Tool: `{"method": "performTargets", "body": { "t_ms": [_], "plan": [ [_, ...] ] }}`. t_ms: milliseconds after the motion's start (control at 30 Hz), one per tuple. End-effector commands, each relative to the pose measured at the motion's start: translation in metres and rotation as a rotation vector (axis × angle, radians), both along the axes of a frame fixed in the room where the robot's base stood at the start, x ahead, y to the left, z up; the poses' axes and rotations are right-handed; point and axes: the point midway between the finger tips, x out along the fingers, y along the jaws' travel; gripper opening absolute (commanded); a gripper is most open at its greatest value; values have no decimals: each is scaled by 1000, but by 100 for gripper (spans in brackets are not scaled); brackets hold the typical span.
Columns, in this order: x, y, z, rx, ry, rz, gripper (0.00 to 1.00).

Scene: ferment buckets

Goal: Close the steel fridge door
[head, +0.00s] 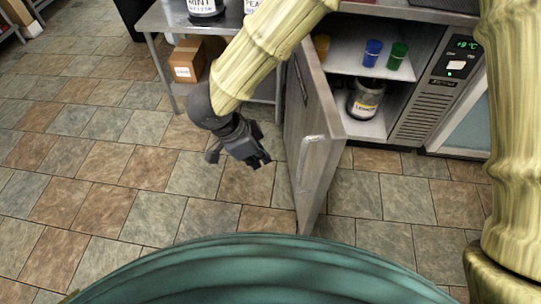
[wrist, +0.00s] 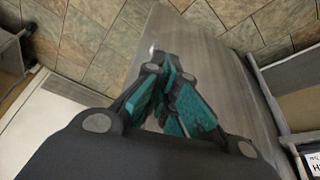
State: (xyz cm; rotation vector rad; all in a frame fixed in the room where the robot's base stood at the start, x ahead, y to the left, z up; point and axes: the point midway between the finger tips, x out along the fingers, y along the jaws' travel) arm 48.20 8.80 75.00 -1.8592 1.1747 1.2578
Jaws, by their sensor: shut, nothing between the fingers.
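The steel fridge door (head: 308,128) stands wide open in the head view, swung out from the left side of the fridge opening. In the wrist view the shut, empty fingers (wrist: 178,88) are in front of the steel door panel (wrist: 225,75).
The fridge's shelf (head: 345,62) holds blue (head: 372,53), green (head: 397,56) and orange (head: 321,46) cups; a labelled jar (head: 366,98) stands below. A steel table (head: 160,22) with a cardboard box (head: 187,60) beneath is behind my gripper. Tiled floor (head: 90,170) at left is clear.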

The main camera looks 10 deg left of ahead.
Motion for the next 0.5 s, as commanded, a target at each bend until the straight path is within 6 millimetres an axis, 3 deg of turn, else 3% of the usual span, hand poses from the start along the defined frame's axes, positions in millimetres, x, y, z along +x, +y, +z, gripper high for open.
{"method": "performTargets", "body": {
  "t_ms": [500],
  "plan": [
    [13, -30, -79, -1, 1, -5, 0]
  ]
}}
